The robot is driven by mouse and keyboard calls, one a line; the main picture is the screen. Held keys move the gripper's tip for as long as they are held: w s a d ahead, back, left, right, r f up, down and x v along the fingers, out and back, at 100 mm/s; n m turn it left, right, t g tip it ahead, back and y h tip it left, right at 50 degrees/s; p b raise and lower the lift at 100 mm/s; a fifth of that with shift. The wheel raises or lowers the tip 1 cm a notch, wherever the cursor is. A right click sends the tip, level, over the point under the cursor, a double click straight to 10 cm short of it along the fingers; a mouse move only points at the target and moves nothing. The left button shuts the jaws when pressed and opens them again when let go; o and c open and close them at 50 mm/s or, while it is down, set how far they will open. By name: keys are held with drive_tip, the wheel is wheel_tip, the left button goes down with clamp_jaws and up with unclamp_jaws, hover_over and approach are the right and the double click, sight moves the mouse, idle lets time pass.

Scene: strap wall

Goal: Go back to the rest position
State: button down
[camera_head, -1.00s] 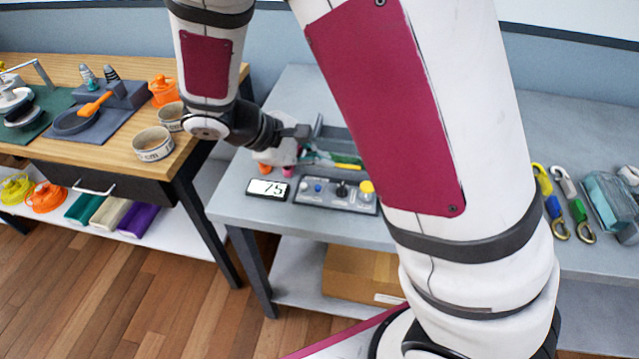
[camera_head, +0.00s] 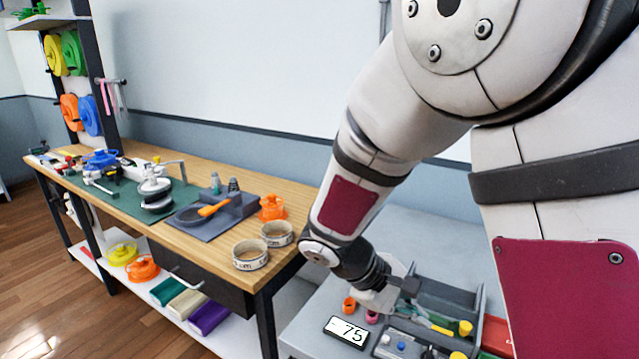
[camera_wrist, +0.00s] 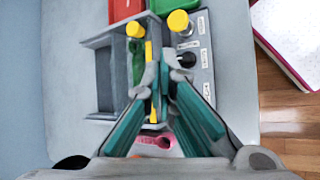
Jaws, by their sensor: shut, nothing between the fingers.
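My gripper (camera_wrist: 162,85) shows in the wrist view with its two teal-padded fingers close together at the tips and nothing between them. It hangs above the grey table, over a grey tray (camera_wrist: 92,42) and a control panel (camera_wrist: 203,55). In the head view my arm reaches down from the upper right, and the gripper end is near the tray (camera_head: 445,290); its fingertips are hard to make out there.
Spools hang on a rack at far left.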

drive_tip(key=s+r+m+t+y+p, duration=0.1)
drive_tip(key=s+r+m+t+y, duration=0.3)
drive_tip(key=s+r, duration=1.2)
drive_tip(key=s+m+y, duration=0.3)
drive_tip(key=m+y, duration=0.1)
drive_tip(key=shift+m+y, duration=0.3)
